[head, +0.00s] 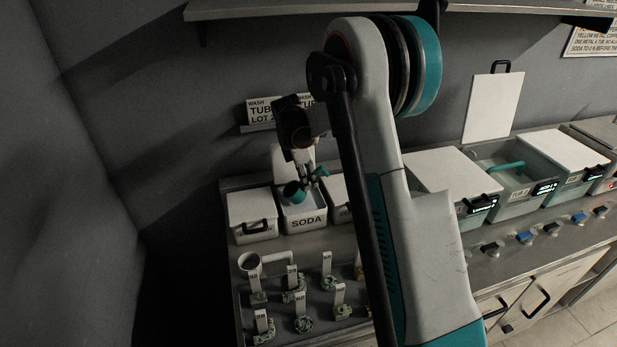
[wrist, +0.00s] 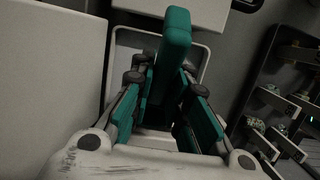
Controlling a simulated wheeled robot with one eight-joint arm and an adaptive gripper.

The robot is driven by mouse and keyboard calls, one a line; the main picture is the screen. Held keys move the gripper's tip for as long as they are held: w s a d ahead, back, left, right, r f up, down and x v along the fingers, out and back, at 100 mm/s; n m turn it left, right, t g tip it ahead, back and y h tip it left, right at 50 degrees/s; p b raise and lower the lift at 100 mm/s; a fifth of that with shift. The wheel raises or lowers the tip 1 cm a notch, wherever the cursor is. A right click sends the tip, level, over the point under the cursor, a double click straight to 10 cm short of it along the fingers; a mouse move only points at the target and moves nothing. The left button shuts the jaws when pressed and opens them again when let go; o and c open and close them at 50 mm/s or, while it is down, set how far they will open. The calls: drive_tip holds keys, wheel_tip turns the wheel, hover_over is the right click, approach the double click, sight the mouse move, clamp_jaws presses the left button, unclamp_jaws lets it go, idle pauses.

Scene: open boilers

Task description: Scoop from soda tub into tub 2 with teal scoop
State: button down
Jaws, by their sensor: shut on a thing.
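My gripper (head: 308,178) is above the open white soda tub (head: 302,222), with its fingers pointing down. It is shut on the teal scoop (head: 293,191), whose cup shows at the tub's opening. I cannot tell whether the cup touches the soda or holds any. In the wrist view the scoop's teal handle (wrist: 174,50) stands between my fingers (wrist: 163,95), and the tub's pale rim (wrist: 206,60) shows behind. At the right an open grey tub (head: 516,205) has a teal bar across it. It may be tub 2; its label is too small to read surely.
Lidded white tubs (head: 251,212) flank the soda tub. Closed lids (head: 440,170) flank the open grey tub. A white panel (head: 493,105) stands behind it. A shelf (head: 260,8) runs above.

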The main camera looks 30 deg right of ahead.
sight(324, 168)
drive_tip(key=shift+a+f+b, duration=0.1)
drive_tip(key=shift+f+b, duration=1.5)
drive_tip(key=shift+f, duration=1)
drive_tip(key=shift+r+p, duration=0.2)
drive_tip(key=shift+p, duration=1.05)
drive_tip(key=shift+d+p+v, duration=0.25)
drive_tip(key=shift+p+v, duration=0.6)
drive_tip(key=shift+v, duration=0.3)
drive_tip(key=shift+d+p+v, duration=0.25)
drive_tip(key=shift+p+v, duration=0.6)
drive_tip(key=shift+v, duration=0.25)
drive_tip(key=shift+d+p+v, duration=0.25)
drive_tip(key=shift+p+v, duration=0.6)
drive_tip(key=shift+v, duration=0.3)
drive_tip(key=shift+s+d+r+y, duration=0.15)
drive_tip(key=shift+d+r+y, duration=0.15)
drive_tip(key=shift+d, duration=0.2)
drive_tip(key=shift+s+d+r+y, duration=0.2)
drive_tip(key=shift+d+y, duration=0.2)
drive_tip(key=shift+d, duration=0.05)
drive_tip(key=shift+s+d+r+t+y, duration=0.15)
drive_tip(key=shift+d+r+y, duration=0.2)
drive_tip(key=shift+d+y, duration=0.25)
drive_tip(key=shift+s+d+r+t+y, duration=0.1)
drive_tip(key=shift+d+r+t+y, duration=0.1)
drive_tip(key=shift+d+r+y, duration=0.3)
drive_tip(key=shift+s+d+r+t+y, duration=0.15)
drive_tip(key=shift+d+r+y, duration=0.1)
drive_tip(key=shift+d+y, duration=0.4)
